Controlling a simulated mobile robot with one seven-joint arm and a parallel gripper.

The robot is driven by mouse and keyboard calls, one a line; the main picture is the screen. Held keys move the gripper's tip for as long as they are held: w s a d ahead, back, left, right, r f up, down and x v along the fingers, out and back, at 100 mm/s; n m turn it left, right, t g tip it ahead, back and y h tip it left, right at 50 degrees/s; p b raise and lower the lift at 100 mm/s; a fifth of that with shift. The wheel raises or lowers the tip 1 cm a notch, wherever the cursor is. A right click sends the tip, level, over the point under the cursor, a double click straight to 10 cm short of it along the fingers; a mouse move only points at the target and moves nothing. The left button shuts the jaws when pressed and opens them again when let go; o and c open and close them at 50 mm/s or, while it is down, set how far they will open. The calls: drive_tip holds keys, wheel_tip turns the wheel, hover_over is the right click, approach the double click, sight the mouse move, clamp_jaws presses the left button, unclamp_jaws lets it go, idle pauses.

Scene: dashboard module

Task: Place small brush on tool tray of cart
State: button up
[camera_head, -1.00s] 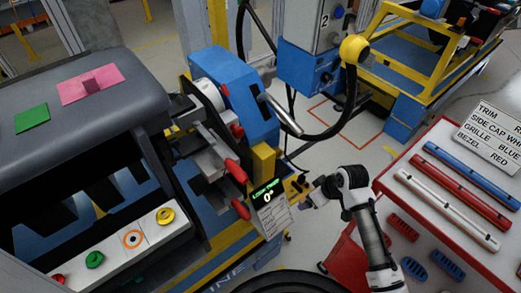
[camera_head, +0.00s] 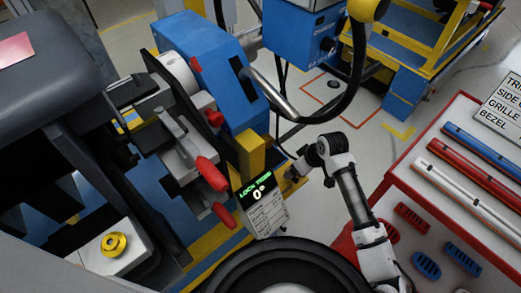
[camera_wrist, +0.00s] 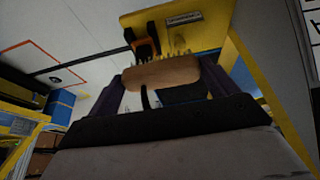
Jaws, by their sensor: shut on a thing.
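I cannot tell whether the plate touches the bristles. In the head view, my arm reaches up beside the lock display, and the brush cannot be made out. I cannot tell which surface is the cart's tool tray.
In the head view, the lock display (camera_head: 264,205) and red-handled clamps (camera_head: 212,174) stand left of my arm. A red-edged table (camera_head: 405,185) with coloured trim strips is at right. A blue machine with a black hose (camera_head: 355,85) stands behind. Grey floor (camera_head: 350,120) lies between.

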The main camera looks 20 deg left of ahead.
drive_tip(key=w+a+p, duration=0.4)
drive_tip(key=w+a, duration=0.4)
drive_tip(key=a, duration=0.4)
drive_tip(key=shift+w+a+f+p, duration=0.15)
drive_tip(key=shift+f+p, duration=0.15)
drive_tip(key=shift+f, duration=1.45)
drive_tip(key=shift+w+a+f+p, duration=0.15)
drive_tip(key=shift+f+p, duration=0.1)
drive_tip(key=shift+f, duration=1.5)
drive_tip(key=shift+s, duration=0.1)
drive_tip(key=shift+f, duration=0.2)
drive_tip(key=o, duration=0.8)
drive_tip(key=shift+b+v, duration=0.65)
drive_tip(key=shift+v, duration=3.3)
